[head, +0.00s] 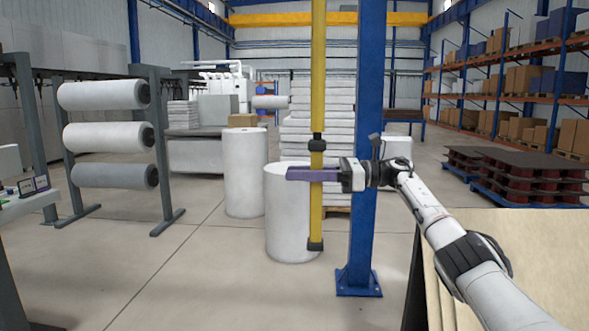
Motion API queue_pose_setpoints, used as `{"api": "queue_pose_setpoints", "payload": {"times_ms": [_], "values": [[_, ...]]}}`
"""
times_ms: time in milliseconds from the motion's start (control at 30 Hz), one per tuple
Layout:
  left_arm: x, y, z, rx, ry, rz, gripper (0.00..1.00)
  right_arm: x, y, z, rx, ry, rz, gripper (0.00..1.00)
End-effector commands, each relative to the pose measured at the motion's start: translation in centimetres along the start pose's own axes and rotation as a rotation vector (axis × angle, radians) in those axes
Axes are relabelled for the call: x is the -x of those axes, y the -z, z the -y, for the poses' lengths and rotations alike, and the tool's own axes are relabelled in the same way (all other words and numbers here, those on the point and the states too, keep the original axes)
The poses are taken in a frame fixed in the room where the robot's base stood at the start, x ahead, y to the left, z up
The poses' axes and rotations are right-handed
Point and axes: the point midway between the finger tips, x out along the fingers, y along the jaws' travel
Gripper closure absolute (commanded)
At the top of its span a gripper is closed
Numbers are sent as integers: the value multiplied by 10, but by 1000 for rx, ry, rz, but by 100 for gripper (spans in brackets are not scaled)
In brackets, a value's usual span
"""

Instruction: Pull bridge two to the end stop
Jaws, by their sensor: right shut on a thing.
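A yellow pole (318,70) with a black collar and a black foot hangs upright from above the picture's top edge. Its lower end is clear of the floor. My right gripper (314,174) comes in from the right and is shut on the pole below the black collar; its purple fingers reach past the pole to the left. A yellow overhead beam (275,19) crosses the back of the hall; I cannot tell whether it is bridge two. What the pole hangs from, and the end stop, cannot be made out. My left gripper is out of view.
A blue column (366,230) stands just right of the pole, close by my right arm. White rolls (290,225) stand behind the pole. A roll rack (168,150) is at left, pale boards (510,265) at lower right. Floor at centre left is clear.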

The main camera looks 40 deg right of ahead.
Motion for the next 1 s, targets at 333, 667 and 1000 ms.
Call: {"api": "queue_pose_setpoints", "payload": {"times_ms": [333,667,1000], "values": [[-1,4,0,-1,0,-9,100,3,-4,4,4,18,12,66],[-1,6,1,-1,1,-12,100,3,-5,4,4,18,13,58],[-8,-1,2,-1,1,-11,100,38,-4,4,5,23,13,58]]}}
